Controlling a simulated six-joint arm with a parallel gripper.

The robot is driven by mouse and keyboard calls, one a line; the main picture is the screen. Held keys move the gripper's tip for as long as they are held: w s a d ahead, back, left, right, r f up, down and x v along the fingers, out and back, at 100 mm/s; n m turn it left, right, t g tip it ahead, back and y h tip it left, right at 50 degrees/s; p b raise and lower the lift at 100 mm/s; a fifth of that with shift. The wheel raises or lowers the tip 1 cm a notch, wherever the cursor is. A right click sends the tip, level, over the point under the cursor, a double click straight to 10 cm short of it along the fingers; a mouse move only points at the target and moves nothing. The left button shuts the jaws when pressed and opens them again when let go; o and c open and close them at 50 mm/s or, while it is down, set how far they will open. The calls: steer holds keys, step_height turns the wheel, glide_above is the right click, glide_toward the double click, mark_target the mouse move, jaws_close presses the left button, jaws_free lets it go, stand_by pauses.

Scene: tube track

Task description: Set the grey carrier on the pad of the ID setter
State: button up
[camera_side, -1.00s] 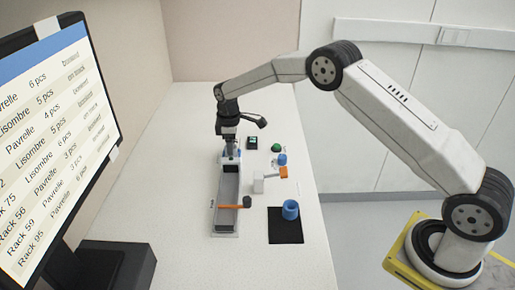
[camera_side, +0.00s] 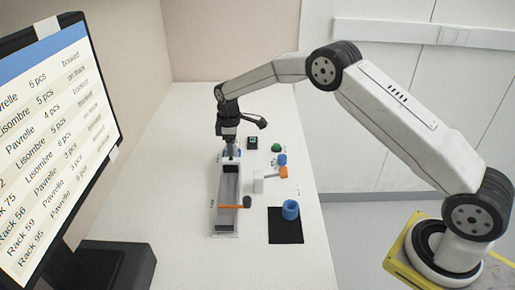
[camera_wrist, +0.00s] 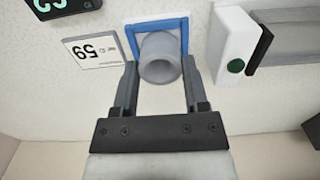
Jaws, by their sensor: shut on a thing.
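The grey carrier (camera_wrist: 160,68), a hollow round tube, stands between the fingertips of my gripper (camera_wrist: 160,72) in the wrist view. The jaws are shut on it. Just beyond it is a pale pad with a blue frame (camera_wrist: 133,40) on its edges. The carrier overlaps this pad in the picture; I cannot tell whether its base touches. In the side view my gripper (camera_side: 231,150) points down at the far end of the track, and the carrier is too small and hidden to make out.
A blue ring (camera_side: 290,210) stands on a black mat (camera_side: 285,232).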

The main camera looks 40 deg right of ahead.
steer(key=o, duration=1.1)
steer(key=shift+r, duration=3.9)
